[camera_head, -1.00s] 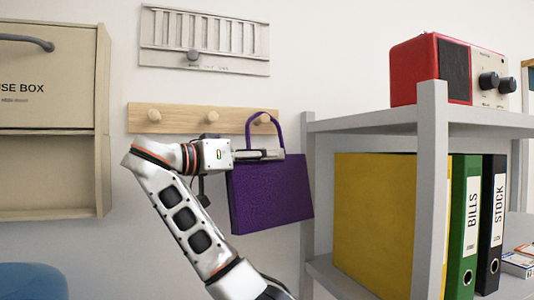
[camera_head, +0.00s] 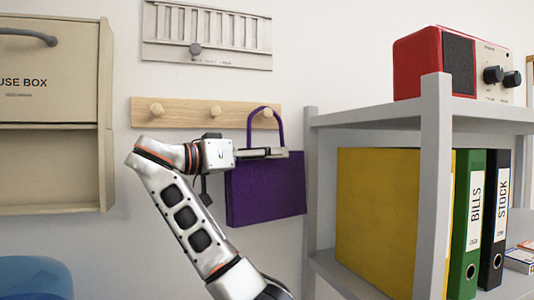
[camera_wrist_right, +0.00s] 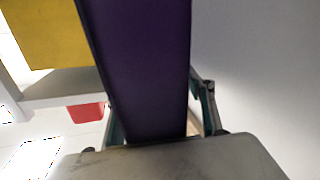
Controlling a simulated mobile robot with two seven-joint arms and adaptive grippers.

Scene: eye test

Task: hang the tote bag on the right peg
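The purple tote bag (camera_head: 268,195) is in front of the wall below the peg rail, nearly upright with a slight tilt. Its handle loop rises around the right peg (camera_head: 268,113) as seen in the head view. I cannot tell whether the handle rests on the peg or is in front of it. My right gripper (camera_head: 262,153) is at the top of the bag, below the peg. In the right wrist view, the bag (camera_wrist_right: 140,70) fills the space between the two fingers, which are shut on it. My left gripper is not in view.
The wooden rail (camera_head: 185,112) also has a left peg and a middle peg, both bare. A grey shelf (camera_head: 432,190) with a yellow panel, binders and a red radio (camera_head: 432,62) stands close right of the bag. A fuse box (camera_head: 50,110) is at left.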

